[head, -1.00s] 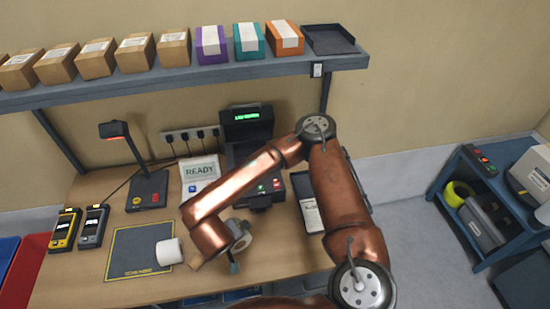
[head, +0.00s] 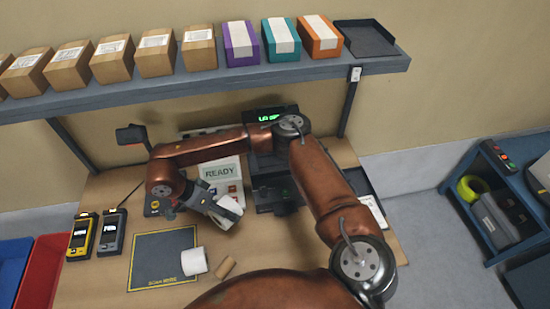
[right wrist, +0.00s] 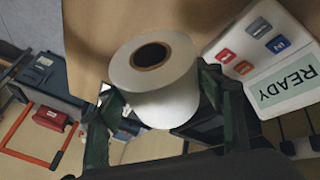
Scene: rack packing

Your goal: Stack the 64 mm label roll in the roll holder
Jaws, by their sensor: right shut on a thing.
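A white label roll (head: 229,212) with a brown core is gripped by my right gripper (head: 214,203), in front of the READY panel in the head view. In the right wrist view the roll (right wrist: 152,82) sits between the dark green fingers of the gripper (right wrist: 160,108), its core opening facing the camera. A second white roll (head: 194,263) lies on its side by the right edge of the scan mat. A bare brown core (head: 226,267) lies just right of it. I cannot tell either roll's width. I cannot make out the roll holder. My left gripper is out of view.
A READY panel (head: 219,174) and a dark printer (head: 275,188) stand behind the gripper. Two handheld scanners (head: 96,235) stand left of the scan mat (head: 160,250). A shelf (head: 200,87) with boxes overhangs the back. The table front is partly hidden by my arm.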

